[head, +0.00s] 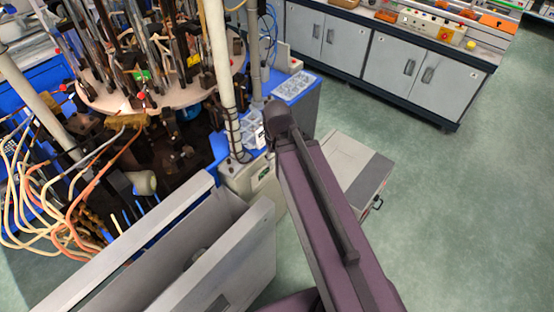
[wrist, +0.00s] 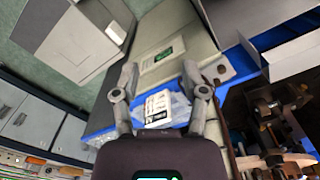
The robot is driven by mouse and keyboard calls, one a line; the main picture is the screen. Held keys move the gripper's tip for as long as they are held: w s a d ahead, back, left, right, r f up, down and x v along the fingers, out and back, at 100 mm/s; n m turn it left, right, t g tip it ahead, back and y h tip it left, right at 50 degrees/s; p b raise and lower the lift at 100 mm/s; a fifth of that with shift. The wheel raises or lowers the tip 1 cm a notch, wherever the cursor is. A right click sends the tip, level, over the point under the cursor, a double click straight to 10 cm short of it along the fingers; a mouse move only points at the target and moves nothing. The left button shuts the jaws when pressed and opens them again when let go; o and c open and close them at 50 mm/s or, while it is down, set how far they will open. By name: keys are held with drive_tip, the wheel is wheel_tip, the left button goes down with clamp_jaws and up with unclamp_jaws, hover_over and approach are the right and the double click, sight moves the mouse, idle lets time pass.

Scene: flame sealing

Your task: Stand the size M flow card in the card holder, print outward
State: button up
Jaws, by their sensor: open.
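In the wrist view my gripper (wrist: 160,70) is open, with its two fingers spread. A white card with dark print (wrist: 158,106) shows between the fingers, against clear plastic trays on a blue surface. I see no contact between card and fingers. Its size letter is too small to read. In the head view a small white piece (head: 259,136), likely the same card, shows beside my arm's end, which hides my gripper. A pale box with a green-marked label (wrist: 163,56) lies beyond the fingertips; it also shows in the head view (head: 264,174). I cannot make out a card holder for certain.
A clear compartment tray (head: 293,86) lies on the blue bench (head: 306,101). A pale post (head: 220,75) rises close to my arm. A crowded machine with hoses (head: 150,92) fills the left. A grey cabinet (head: 355,168) stands to the right; floor beyond is clear.

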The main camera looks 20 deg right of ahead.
drive_tip(key=shift+s, duration=0.2)
drive_tip(key=shift+o, duration=0.5)
wheel_tip(320, 180, up, 2)
drive_tip(key=m+p, duration=0.2)
drive_tip(key=m, duration=0.9)
hover_over(263, 136)
drive_tip(key=shift+w+d+r+m, duration=0.1)
drive_tip(key=shift+w+d+m, duration=0.2)
drive_tip(key=shift+w+d, duration=0.35)
drive_tip(key=shift+w+a, duration=0.1)
drive_tip(key=shift+a, duration=0.05)
wheel_tip(263, 136, down, 9)
drive_tip(key=b, duration=0.8)
drive_tip(key=shift+r, duration=0.15)
